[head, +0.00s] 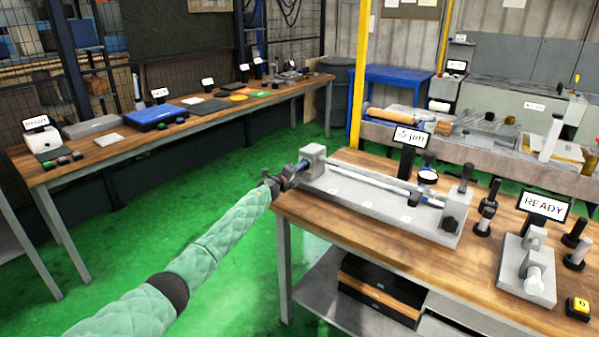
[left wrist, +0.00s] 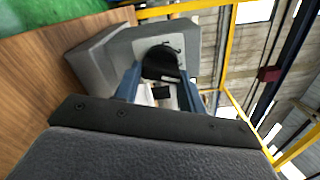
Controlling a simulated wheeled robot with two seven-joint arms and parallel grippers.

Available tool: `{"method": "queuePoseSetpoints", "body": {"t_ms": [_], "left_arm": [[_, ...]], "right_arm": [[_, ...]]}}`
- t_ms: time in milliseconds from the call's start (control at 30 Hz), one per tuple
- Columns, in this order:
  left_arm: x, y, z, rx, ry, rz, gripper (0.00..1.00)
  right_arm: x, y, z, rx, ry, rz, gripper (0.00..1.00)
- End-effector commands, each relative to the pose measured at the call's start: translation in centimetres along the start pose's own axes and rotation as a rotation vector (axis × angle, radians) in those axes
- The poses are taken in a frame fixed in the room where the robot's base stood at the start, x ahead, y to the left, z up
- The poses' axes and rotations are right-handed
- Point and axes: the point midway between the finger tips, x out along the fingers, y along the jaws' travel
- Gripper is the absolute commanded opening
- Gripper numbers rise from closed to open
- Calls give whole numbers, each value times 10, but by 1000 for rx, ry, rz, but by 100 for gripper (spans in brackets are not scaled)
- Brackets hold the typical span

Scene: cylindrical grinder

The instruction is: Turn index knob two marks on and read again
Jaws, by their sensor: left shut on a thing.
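The bench fixture has a light grey base (head: 345,190) and a grey end block (head: 312,160) at its left. A slim shaft (head: 365,178) runs right from the block to a dark holder. My left gripper (head: 294,168) reaches the block's outer left side. In the left wrist view its blue fingers (left wrist: 160,88) are shut on the black index knob (left wrist: 160,62) in front of the grey block (left wrist: 118,48). Small dark marks show on the block above the knob. A display (head: 411,138) reads about -5 µm, its sign hard to tell, above a round dial gauge (head: 428,177).
The wooden bench (head: 300,212) also carries dark posts (head: 487,207), a READY sign (head: 543,206), a grey fixture (head: 527,268) and a yellow button box (head: 578,308). A long side table (head: 110,150) stands at the left. Green floor between them is clear.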

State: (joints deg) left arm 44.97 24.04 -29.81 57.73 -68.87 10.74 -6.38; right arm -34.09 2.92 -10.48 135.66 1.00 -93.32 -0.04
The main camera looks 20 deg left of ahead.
Motion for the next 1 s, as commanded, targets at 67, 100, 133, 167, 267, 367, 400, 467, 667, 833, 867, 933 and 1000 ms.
{"method": "queuePoseSetpoints", "body": {"t_ms": [67,100,133,167,267,367,400,467,667,833,867,933,1000], "left_arm": [[0,2,-2,0,3,2,17],[0,2,-2,0,3,2,17],[0,2,-2,0,3,2,17],[0,3,-2,0,3,2,17],[0,3,-3,-1,3,2,17],[0,2,-2,-1,3,2,60],[0,2,-2,-1,3,2,62],[0,2,-2,-1,2,2,62],[-1,1,-1,-1,1,1,62],[-9,1,1,2,1,1,62],[-11,1,1,2,1,1,62],[-19,0,1,3,1,1,62],[-28,1,1,3,2,2,62]], "right_arm": [[0,0,0,0,0,0,48],[0,0,0,0,0,0,48],[0,0,0,0,0,0,48],[0,0,0,0,0,0,48],[0,0,-1,0,1,-1,48],[0,0,-1,0,2,-1,48],[0,0,-1,1,2,-1,48],[0,0,-1,1,1,-1,48],[0,0,-1,0,1,-1,48],[1,0,-2,1,5,-1,48],[2,0,-2,1,5,0,48],[6,0,-1,1,2,0,48],[13,1,-1,0,0,1,48]]}}
